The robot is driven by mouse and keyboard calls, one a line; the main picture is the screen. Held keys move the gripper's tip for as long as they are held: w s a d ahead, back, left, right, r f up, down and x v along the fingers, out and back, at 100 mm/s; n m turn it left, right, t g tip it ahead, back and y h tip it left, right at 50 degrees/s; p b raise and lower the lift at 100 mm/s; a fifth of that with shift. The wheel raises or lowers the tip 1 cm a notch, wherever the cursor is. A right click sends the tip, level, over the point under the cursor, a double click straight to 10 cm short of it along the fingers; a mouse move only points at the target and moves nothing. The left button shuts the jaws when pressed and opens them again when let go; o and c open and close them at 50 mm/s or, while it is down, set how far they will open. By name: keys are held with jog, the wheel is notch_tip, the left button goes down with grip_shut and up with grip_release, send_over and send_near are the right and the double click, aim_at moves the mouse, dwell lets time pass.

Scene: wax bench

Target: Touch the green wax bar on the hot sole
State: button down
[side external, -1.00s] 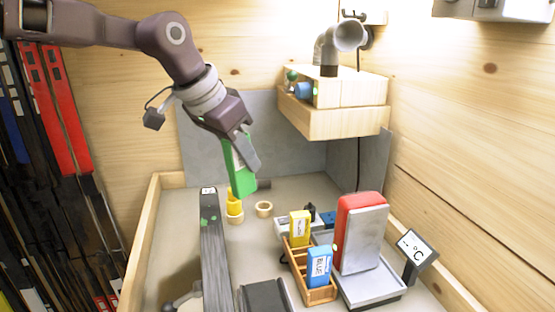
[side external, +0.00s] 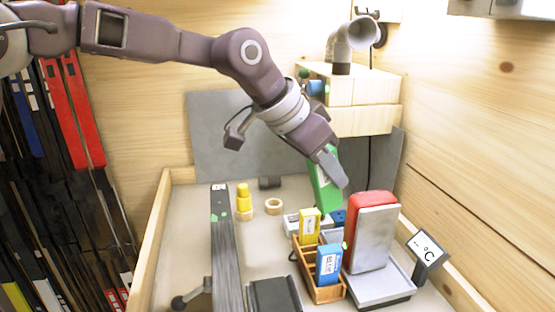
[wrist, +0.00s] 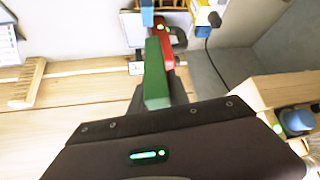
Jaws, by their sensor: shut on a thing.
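My gripper (side external: 332,168) is shut on the green wax bar (side external: 323,192) and holds it tilted in the air, above the back of the wooden wax rack and to the left of the iron. The bar also shows in the wrist view (wrist: 156,78), sticking out from the jaws. The iron stands upright with a red body (side external: 374,197) and a grey metal sole (side external: 371,240) facing the front. The bar's lower end looks apart from the sole in the side view.
A wooden rack (side external: 325,294) holds a yellow bar (side external: 310,226) and a blue bar (side external: 329,263). A temperature display (side external: 428,249) stands right of the iron. A ski (side external: 224,250) lies to the left. A wooden box (side external: 365,119) hangs behind.

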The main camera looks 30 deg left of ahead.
jog(key=w+d+f+m+h, duration=0.1)
jog(key=d+m+h, duration=0.15)
jog(key=d, duration=0.75)
jog(key=shift+g+y, duration=0.35)
jog(key=shift+g, duration=0.05)
jog(key=shift+w+a+f, duration=0.65)
jog(key=shift+w+f, duration=0.1)
jog(key=shift+w, duration=0.1)
jog(key=shift+w+a+f, duration=0.65)
jog(key=shift+w+f, duration=0.1)
jog(key=shift+w, duration=0.05)
jog(key=shift+w+a, duration=0.75)
dwell(0.5)
notch_tip(320, 180, up, 9)
jog(key=s+d, duration=0.2)
jog(key=s, duration=0.1)
jog(key=shift+d, duration=0.4)
